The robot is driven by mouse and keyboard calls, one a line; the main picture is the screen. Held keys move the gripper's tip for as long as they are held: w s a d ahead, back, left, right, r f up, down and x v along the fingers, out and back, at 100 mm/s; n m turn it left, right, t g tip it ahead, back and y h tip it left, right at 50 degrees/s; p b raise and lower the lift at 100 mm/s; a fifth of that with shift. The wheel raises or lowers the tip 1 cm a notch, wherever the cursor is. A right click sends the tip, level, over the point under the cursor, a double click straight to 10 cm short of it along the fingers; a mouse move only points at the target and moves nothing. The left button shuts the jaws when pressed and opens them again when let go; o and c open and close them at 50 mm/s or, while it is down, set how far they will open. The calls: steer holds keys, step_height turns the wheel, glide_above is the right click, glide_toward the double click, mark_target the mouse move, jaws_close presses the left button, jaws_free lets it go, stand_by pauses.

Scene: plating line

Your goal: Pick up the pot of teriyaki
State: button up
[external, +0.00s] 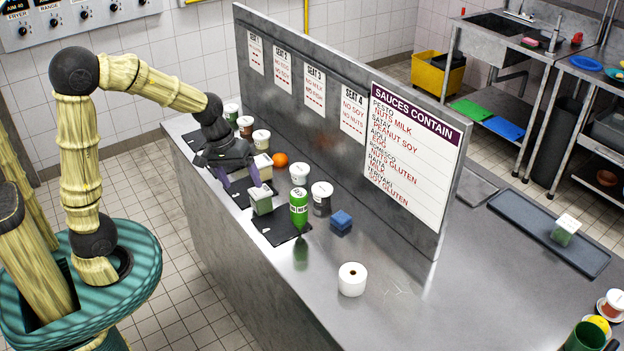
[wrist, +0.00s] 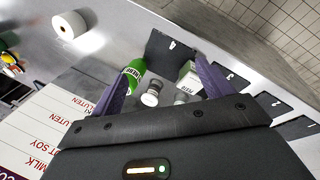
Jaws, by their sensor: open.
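Several small lidded pots stand along the counter by the steel partition; I cannot read their labels, so I cannot tell which is teriyaki. Others stand further back, including a white-lidded pot (external: 261,139).
A green bottle (external: 299,209), a pale green box (external: 260,201) and an orange (external: 280,160) stand close by. The partition (external: 330,145) walls off the far side.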

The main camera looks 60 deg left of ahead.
steer(key=w+f+n+t+h+b, duration=0.15)
steer(key=w+n+h, duration=0.25)
steer(key=w+n, duration=0.75)
steer(key=r+n+t+h+b, duration=0.2)
steer(key=n+t+h, duration=0.15)
steer(key=n, duration=0.25)
glide_above(314, 186)
steer(key=shift+h, duration=0.45)
step_height(314, 186, down, 9)
steer(key=shift+f, duration=0.35)
steer(key=shift+f, duration=1.75)
